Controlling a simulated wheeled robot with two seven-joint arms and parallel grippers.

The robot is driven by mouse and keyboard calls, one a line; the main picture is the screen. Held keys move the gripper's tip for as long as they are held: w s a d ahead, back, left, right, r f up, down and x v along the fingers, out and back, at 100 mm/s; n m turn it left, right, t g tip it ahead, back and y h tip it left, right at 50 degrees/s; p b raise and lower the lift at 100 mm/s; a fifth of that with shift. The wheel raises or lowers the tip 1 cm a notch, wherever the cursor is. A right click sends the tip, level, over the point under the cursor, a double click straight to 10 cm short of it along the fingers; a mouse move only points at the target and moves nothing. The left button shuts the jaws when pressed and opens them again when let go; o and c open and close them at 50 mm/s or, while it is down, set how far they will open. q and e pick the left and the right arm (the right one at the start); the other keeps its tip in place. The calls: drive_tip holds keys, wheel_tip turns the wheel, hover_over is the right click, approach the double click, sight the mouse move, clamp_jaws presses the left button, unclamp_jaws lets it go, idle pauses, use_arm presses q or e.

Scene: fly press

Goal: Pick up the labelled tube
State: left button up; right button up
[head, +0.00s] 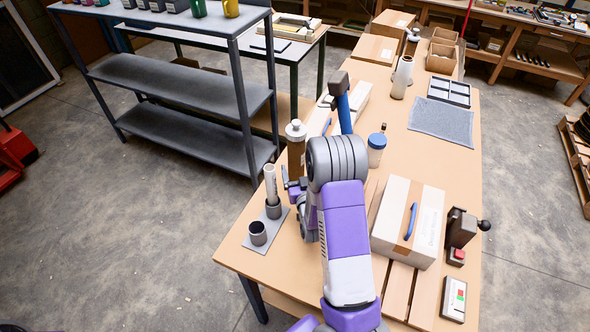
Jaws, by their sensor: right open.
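The tube (270,182) is pale, with faint marks too small to read. It stands nearly upright in a dark grey cup (273,209) on a grey plate (258,246) at the table's left edge. A second grey cup (258,233) on the plate is empty. My right gripper (287,183) is just right of the tube, apart from it, open and empty. Its arm hides part of the gripper and the table behind it. My left gripper is not in view.
A brown bottle (296,150) with a pale lid stands close behind my right gripper. A blue-lidded jar (376,150), a taped carton (408,221) and a dark knobbed device (461,229) stand to the right. A grey shelf (190,107) is left of the table.

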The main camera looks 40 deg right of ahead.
sight(298, 164)
drive_tip(key=shift+x, duration=2.75)
drive_tip(key=shift+r, duration=0.1)
clamp_jaws()
